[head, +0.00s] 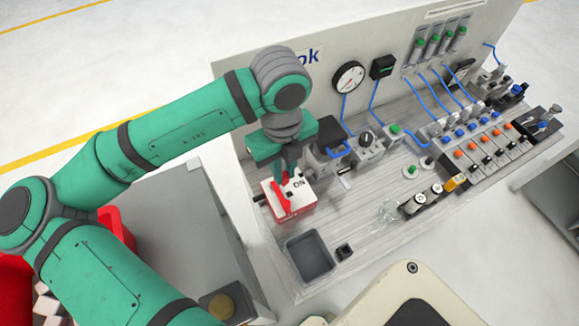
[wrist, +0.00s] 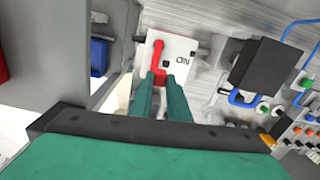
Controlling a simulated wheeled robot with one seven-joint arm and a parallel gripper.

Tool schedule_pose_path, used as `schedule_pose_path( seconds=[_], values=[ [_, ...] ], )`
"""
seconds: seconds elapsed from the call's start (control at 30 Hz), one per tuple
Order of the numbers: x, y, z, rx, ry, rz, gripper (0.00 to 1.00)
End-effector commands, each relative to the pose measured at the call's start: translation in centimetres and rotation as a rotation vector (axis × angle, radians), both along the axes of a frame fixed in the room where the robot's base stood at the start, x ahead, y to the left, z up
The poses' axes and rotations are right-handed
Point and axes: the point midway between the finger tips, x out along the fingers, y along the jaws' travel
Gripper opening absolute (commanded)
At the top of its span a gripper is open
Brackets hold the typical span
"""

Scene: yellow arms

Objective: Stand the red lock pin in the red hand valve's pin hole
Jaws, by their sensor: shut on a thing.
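The red hand valve is a white box (head: 300,210) marked ON, with a red lever (head: 280,197) on its top face. In the wrist view the lever (wrist: 158,52) lies along the left of the box top (wrist: 183,48), beside small dark marks that may include the pin hole. My gripper (wrist: 163,80) is over the near edge of the box, its green fingers shut on a red piece, which I take for the lock pin (wrist: 160,78). Mostly the fingers hide it; its lower end and any contact with the valve are unclear. In the head view my gripper (head: 285,175) points down at the box.
A black box with a blue handle (head: 327,152) stands close right of the valve. A grey tray (head: 310,257) and a small black block (head: 344,252) lie in front. The panel with gauge (head: 348,77) rises behind. The bench between tray and right-hand fittings is mostly clear.

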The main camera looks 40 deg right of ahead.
Motion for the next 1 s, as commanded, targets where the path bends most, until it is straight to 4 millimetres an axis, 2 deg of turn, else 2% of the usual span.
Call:
schedule_pose_path(
  seconds=[0.1, 0.2, 0.7, 1.0],
  values=[
    [-0.4, -1.2, -0.3, 0.001, 0.001, -0.071, 0.00],
    [-0.5, -1.5, -0.6, 0.002, 0.001, -0.089, 0.00],
    [-0.4, -1.3, -4.6, 0.002, 0.001, -0.087, 0.00],
    [-0.4, -1.3, -5.9, 0.002, 0.001, -0.086, 0.00]
  ],
)
